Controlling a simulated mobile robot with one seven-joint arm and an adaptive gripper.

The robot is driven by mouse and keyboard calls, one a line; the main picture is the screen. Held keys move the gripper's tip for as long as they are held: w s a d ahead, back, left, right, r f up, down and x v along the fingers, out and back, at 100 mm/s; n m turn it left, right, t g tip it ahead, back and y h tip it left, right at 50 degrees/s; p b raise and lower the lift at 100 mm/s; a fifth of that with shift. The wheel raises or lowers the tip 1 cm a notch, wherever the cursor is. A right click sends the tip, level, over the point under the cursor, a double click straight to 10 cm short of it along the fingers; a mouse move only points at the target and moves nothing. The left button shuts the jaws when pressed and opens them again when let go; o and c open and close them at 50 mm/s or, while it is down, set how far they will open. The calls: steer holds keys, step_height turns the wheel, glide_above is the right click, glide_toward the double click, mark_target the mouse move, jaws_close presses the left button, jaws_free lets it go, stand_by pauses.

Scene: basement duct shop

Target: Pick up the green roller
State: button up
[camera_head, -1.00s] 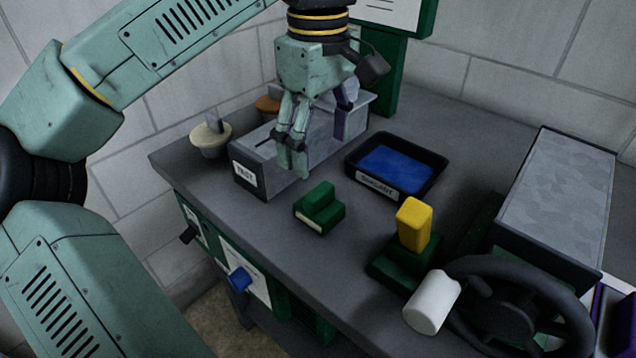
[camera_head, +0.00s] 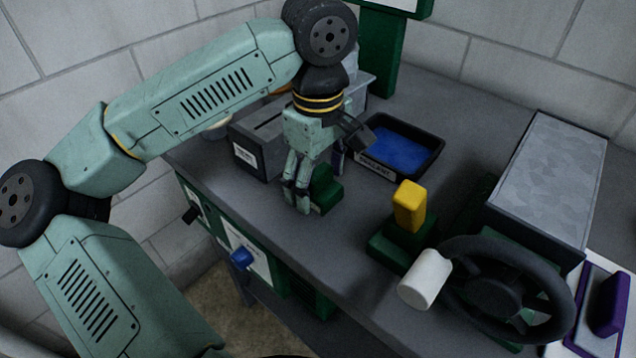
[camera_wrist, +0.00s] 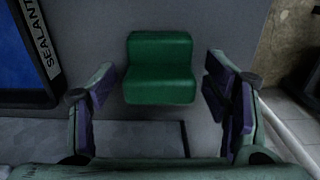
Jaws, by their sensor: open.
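The green roller (camera_head: 328,191) looks like a stepped green block, not a round roller, and lies on the grey bench top. In the wrist view the green roller (camera_wrist: 160,68) is whole in sight, with a taller back and a lower front step. My gripper (camera_head: 318,180) points down above it, its fingers partly hiding it in the head view. In the wrist view my gripper (camera_wrist: 160,88) is open and empty, one finger to each side of the block with gaps between. Whether the fingertips are down at its height is unclear.
A grey slotted box (camera_head: 258,153) stands close behind my gripper. A black tray (camera_head: 431,158) with a blue inside, labelled SEALANT, is to the right. A yellow block (camera_head: 409,206), a white cylinder (camera_head: 425,279) and a black wheel (camera_head: 462,322) stand farther right. The front bench edge is near.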

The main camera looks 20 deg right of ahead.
steer(key=shift+c, duration=0.6)
steer(key=c, duration=1.2)
